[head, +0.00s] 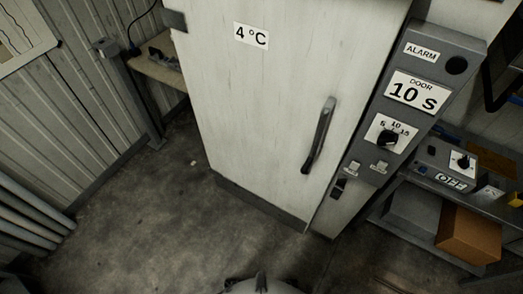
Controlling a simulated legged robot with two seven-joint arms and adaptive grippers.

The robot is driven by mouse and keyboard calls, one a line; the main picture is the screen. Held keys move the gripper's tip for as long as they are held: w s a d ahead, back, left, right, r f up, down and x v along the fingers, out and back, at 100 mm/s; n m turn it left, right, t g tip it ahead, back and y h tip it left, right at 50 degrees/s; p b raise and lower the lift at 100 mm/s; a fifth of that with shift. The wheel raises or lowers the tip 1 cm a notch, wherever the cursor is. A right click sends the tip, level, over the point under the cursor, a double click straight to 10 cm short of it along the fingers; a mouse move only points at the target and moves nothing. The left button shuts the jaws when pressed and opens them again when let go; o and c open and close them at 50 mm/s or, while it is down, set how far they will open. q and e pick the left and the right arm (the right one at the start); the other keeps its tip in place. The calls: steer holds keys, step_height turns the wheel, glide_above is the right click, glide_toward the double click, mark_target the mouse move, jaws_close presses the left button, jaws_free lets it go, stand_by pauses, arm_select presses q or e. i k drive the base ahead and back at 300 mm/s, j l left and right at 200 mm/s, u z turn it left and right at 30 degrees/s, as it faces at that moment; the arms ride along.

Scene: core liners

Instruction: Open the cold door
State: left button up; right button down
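The cold door (250,110) is a large pale panel with a "4 °C" label (251,36) near its top. It looks shut in its frame. A dark upright handle (319,136) is fixed near its right edge. A grey control panel (408,110) stands right of the door, with an "ALARM" label, a "DOOR 10 S" label and a black knob (387,138). Neither of my grippers is in view, and nothing touches the handle.
Right of the panel, a shelf holds a unit marked "OFF" (450,181) and an orange-brown box (468,236). A small bench (160,72) stands left of the door. Grey pipes (30,220) line the left wall. The concrete floor (170,225) before the door is clear.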

mark_target(271, 85)
steer(key=l+z, duration=0.35)
steer(key=k+l+z, duration=0.1)
steer(key=l+z, duration=0.25)
steer(key=l, duration=0.2)
steer(key=l+z, duration=0.35)
steer(key=k+l+u, duration=0.15)
steer(key=i+j, duration=0.05)
